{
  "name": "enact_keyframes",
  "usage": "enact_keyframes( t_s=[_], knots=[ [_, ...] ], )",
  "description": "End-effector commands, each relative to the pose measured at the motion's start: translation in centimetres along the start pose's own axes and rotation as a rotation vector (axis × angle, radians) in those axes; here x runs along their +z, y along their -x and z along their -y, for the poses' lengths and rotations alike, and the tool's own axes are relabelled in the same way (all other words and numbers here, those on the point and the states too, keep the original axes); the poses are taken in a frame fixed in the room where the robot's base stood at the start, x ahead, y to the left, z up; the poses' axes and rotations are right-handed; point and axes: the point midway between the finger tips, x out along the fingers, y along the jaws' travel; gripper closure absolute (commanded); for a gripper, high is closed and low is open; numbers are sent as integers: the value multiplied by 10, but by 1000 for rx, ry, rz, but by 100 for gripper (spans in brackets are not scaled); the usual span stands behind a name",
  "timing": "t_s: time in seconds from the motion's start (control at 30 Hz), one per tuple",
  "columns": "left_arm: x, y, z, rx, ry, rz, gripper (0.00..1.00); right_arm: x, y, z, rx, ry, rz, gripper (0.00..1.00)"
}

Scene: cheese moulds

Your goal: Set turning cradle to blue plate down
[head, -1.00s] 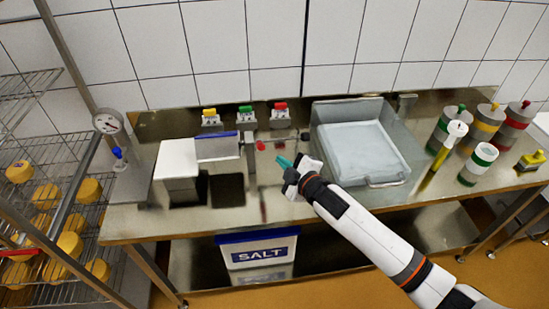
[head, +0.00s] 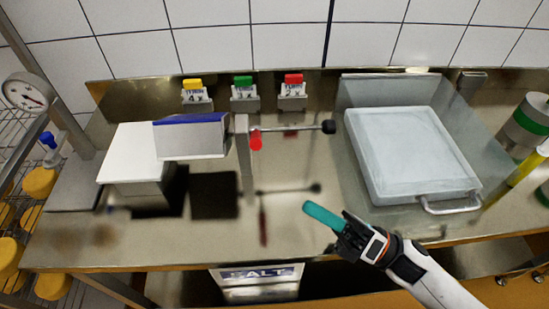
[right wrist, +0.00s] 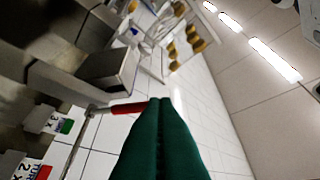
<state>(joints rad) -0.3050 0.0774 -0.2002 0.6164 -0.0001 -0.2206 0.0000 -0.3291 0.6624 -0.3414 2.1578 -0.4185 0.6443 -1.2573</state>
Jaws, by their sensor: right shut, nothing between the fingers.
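The turning cradle (head: 190,145) is a grey box held by an upright metal post (head: 245,165) at the left of the bench. Its blue plate (head: 190,119) is on the upper side. A crank rod with a black knob (head: 328,127) sticks out to the right of the post, and a red knob (head: 256,140) sits beside the post. My right gripper (head: 318,212) has teal fingers, shut and empty, in front of and below the crank, apart from it. Its fingers (right wrist: 160,130) also fill the lower middle of the right wrist view. My left gripper is not in view.
A white block (head: 140,155) stands left of the cradle. A grey tray (head: 450,205) holds a pale slab to the right. Yellow, green and red tagged clips (head: 243,92) line the back. A dial gauge (head: 22,92) is at far left.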

Motion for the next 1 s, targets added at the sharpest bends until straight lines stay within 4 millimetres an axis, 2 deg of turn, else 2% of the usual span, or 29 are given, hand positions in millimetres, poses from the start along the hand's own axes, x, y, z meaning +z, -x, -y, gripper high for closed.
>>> enact_keyframes(
  t_s=[0.17,0.4,0.63,1.0],
  knots=[
    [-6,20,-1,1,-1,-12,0,-5,-41,4,-4,0,-2,100],
    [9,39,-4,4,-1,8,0,-8,-89,3,-1,2,-1,100],
    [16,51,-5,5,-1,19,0,-26,-106,1,1,-2,-1,100],
    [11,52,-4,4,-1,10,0,-29,-108,-1,2,-4,-1,100]
  ],
)
